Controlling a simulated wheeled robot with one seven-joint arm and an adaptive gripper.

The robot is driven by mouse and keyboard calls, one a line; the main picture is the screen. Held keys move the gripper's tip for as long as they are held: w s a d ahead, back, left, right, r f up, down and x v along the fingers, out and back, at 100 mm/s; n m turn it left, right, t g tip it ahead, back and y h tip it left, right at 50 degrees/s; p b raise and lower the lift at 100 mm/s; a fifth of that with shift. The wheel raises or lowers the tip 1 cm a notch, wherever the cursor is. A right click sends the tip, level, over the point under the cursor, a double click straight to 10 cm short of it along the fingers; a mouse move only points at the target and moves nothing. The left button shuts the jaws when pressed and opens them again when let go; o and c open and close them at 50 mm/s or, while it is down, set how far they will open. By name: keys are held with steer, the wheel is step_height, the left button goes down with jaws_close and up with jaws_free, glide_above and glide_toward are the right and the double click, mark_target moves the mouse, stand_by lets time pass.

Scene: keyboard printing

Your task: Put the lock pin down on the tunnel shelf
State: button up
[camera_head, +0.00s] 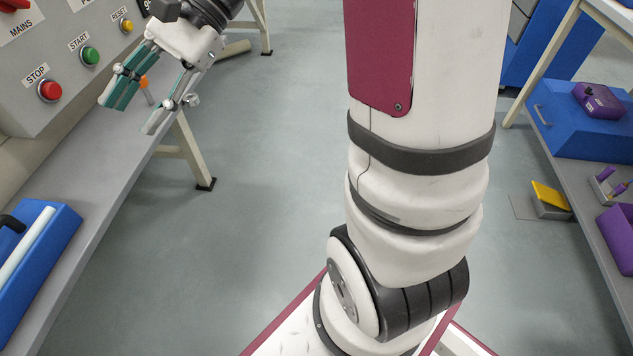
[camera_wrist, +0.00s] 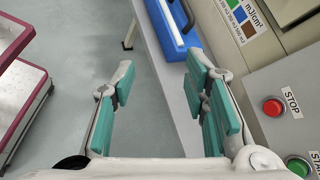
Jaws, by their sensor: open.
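My gripper (camera_head: 130,114) is at the upper left of the head view, above the grey shelf (camera_head: 97,190) that runs along the panelled machine. Its teal-padded fingers are spread wide. In the wrist view my gripper (camera_wrist: 160,72) is open, with only floor and shelf edge showing between the fingers. A small orange-topped piece (camera_head: 146,86) with a pale lower part shows just behind the fingers in the head view. It may be the lock pin, but it is partly hidden and I cannot tell whether it touches the shelf. No pin shows in the wrist view.
The machine panel carries a red STOP button (camera_head: 50,91) and a green START button (camera_head: 90,56). A blue tray (camera_head: 58,232) with a white bar sits on the shelf's near end. Another bench (camera_head: 560,150) with blue and purple items stands at right.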

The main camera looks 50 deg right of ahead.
steer(key=s+a+r+n+g+h, duration=0.1)
steer(key=s+a+n+h, duration=0.15)
steer(key=s, duration=0.55)
steer(key=s+d+f+n+h, duration=0.1)
steer(key=s+d+n+h, duration=0.2)
steer(key=s, duration=0.3)
steer(key=s+d+f+n+h, duration=0.1)
steer(key=s+d+n+h, duration=0.2)
steer(key=s, duration=0.3)
steer(key=s+d+n+t+h, duration=0.1)
steer(key=s+d+n+h, duration=0.2)
steer(key=s, duration=0.3)
steer(key=shift+s+d+f+n, duration=0.15)
steer(key=shift+s+f+n, duration=0.15)
steer(key=shift+f+n, duration=0.15)
steer(key=shift+c, duration=0.2)
